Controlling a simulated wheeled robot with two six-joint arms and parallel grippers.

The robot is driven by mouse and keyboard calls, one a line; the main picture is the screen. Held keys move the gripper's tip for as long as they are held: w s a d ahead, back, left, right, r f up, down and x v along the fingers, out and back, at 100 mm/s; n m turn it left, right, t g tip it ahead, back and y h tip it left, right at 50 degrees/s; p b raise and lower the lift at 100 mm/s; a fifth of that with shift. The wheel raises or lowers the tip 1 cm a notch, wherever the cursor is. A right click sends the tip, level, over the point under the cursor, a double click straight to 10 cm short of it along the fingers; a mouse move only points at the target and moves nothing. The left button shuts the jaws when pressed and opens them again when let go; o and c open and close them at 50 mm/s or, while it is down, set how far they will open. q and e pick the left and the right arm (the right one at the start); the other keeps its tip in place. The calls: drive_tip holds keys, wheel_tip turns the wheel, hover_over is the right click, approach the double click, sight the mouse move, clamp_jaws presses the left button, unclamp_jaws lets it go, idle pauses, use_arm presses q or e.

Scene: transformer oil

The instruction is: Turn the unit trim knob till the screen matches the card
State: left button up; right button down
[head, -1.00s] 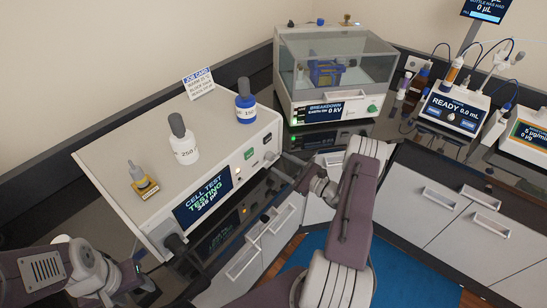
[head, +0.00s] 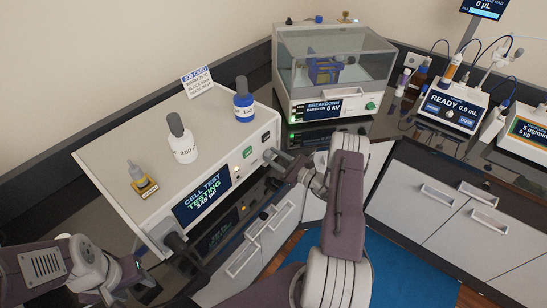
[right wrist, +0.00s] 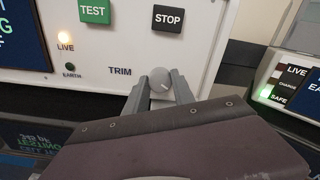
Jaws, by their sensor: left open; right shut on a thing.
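The grey trim knob (right wrist: 163,84) sits on the white cell test unit's front, right of the word TRIM, in the right wrist view. My right gripper (right wrist: 160,92) is shut on it, one finger on each side; in the head view the gripper (head: 276,157) is at the unit's right end. The unit's screen (head: 203,195) reads CELL TEST, TESTING and a small number near 345, not sharp. The job card (head: 197,82) stands behind the unit; its small print is unclear. My left gripper (head: 142,276) is open and empty at the lower left, in front of the unit.
TEST (right wrist: 94,11) and STOP (right wrist: 167,19) buttons sit above the knob, and the LIVE lamp (right wrist: 64,38) glows. Bottles, one grey-capped (head: 181,140) and one blue (head: 243,102), stand on the unit. The breakdown tester (head: 332,75) is to the right.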

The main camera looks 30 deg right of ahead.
drive_tip(key=m+b, duration=0.1)
drive_tip(key=m, duration=0.1)
drive_tip(key=shift+m, duration=0.4)
drive_tip(key=shift+m+b, duration=0.35)
drive_tip(key=shift+m, duration=1.05)
drive_tip(key=shift+r, duration=0.1)
drive_tip(key=c, duration=1.1)
unclamp_jaws()
drive_tip(key=shift+o, duration=0.2)
drive_tip(key=shift+s, duration=0.1)
